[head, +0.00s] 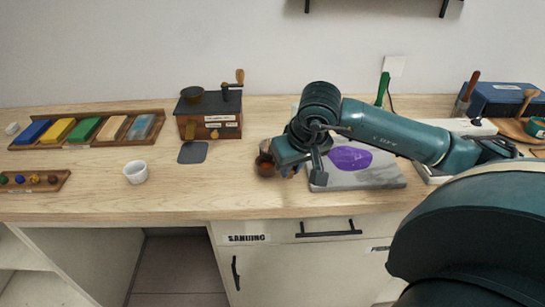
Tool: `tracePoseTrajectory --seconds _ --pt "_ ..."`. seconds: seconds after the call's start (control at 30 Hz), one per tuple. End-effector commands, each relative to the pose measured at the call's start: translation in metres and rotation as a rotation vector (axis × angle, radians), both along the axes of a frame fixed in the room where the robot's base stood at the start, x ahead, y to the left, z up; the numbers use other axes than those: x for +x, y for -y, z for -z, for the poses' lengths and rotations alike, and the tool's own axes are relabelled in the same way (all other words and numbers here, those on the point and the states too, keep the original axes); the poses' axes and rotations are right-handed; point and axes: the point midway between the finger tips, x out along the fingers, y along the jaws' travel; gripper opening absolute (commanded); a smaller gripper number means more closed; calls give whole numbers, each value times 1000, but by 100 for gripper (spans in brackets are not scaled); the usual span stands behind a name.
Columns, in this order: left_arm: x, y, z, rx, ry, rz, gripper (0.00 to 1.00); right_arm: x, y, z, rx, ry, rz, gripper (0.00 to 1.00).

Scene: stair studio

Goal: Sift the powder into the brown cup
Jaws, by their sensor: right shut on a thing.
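A small dark brown rounded vessel, which looks like the brown cup (265,168), is at the middle of the wooden counter, partly covered by my right gripper. My right gripper (275,160) comes in from the right and is shut at this vessel; its fingertips are hard to make out. A purple patch, which may be the powder (350,158), lies on a grey slab (375,180) just right of the gripper. No sieve can be made out. My left gripper is not in view.
A white cup (136,172) stands left of the gripper. A wooden grinder box (207,125) stands behind, with a dark pad (193,152) before it. A tray of coloured blocks (100,142) is at the left. The counter's front middle is clear.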

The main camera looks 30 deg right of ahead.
Motion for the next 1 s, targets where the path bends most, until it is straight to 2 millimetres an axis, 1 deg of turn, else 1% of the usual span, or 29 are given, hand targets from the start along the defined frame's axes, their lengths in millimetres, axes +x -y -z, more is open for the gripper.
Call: tracePoseTrajectory --seconds 0.17,0.6,1.0 --pt "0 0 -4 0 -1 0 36 0 0 -7 -1 2 1 0" --pt "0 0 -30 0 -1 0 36 0 0 -50 0 2 1 0" --pt "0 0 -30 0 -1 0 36 0 0 -50 0 0 1 0"
